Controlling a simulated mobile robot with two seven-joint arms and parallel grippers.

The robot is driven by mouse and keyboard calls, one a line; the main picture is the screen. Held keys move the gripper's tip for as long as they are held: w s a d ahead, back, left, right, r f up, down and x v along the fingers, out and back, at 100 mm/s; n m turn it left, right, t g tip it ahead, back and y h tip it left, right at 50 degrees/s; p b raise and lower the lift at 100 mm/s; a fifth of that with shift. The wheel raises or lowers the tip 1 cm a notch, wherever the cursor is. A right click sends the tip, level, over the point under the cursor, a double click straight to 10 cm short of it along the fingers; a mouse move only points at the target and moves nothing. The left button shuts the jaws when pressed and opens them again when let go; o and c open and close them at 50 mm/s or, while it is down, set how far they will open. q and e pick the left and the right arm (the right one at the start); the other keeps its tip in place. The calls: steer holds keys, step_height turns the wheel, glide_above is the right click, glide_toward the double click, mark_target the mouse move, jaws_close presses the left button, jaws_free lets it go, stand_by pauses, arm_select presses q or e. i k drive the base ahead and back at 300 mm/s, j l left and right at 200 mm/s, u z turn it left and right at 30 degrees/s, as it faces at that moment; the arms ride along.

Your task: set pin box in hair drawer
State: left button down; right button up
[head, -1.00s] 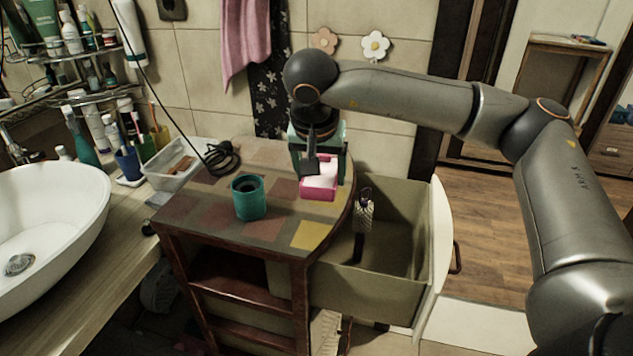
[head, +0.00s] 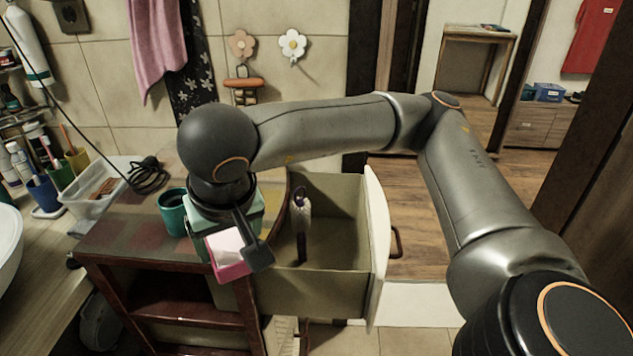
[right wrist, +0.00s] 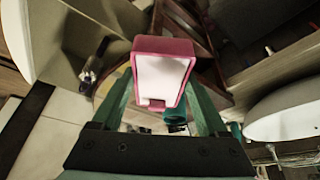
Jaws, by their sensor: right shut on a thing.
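The pin box (head: 226,250) is a small pink box with a white top. My right gripper (head: 240,245) is shut on it and holds it over the front edge of the small cabinet, left of the drawer. In the right wrist view the pin box (right wrist: 161,75) sits between the two green fingers (right wrist: 160,105). The hair drawer (head: 330,275) is pulled out on the cabinet's right side and is open at the top. A brush with a pale head (head: 301,215) stands or leans inside it. My left gripper is not in view.
The cabinet top (head: 115,235) has a patchwork pattern. A teal cup (head: 173,212) stands on it, behind and left of the pin box. A clear tray (head: 95,190) and a coiled black cable (head: 148,175) lie at the back left. The drawer's right part is free.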

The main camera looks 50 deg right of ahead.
mark_target(335, 264)
steer(key=l+u, duration=0.1)
steer(key=l, duration=0.35)
steer(key=k+l+u, duration=0.1)
steer(key=l, duration=0.35)
steer(key=k+l+u, duration=0.15)
steer(key=l, duration=0.3)
steer(key=k+l+u, duration=0.1)
steer(key=l, duration=0.3)
steer(key=k+l+u, duration=0.1)
steer(key=l, duration=0.35)
